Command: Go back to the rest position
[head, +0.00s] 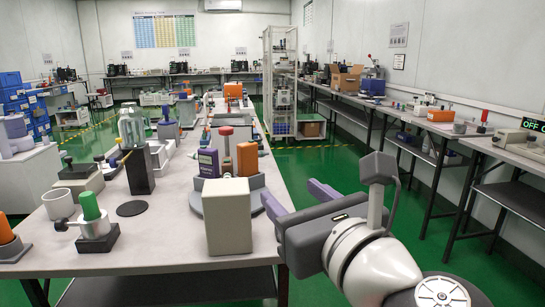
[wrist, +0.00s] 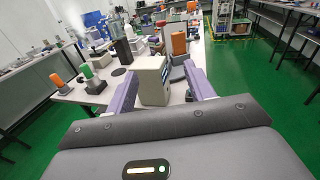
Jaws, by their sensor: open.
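My gripper (head: 290,191) is at the right front edge of the near bench in the head view, with its two purple fingers spread apart and nothing visible between them. The fingers also show in the wrist view (wrist: 163,70), pointing toward the bench. A beige box-shaped device (head: 228,217) stands upright on the bench, left of the gripper. In the wrist view this device (wrist: 153,82) appears between the fingers, but the head view shows it apart from them. Behind it stand a purple handheld tester (head: 208,163) and an orange one (head: 247,160).
The near bench (head: 165,235) holds a green-topped device (head: 92,212), a black stand with a glass jar (head: 139,172) and a white cup (head: 58,204). A long side bench (head: 440,130) runs along the right wall. Green floor (head: 335,165) lies open between the benches.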

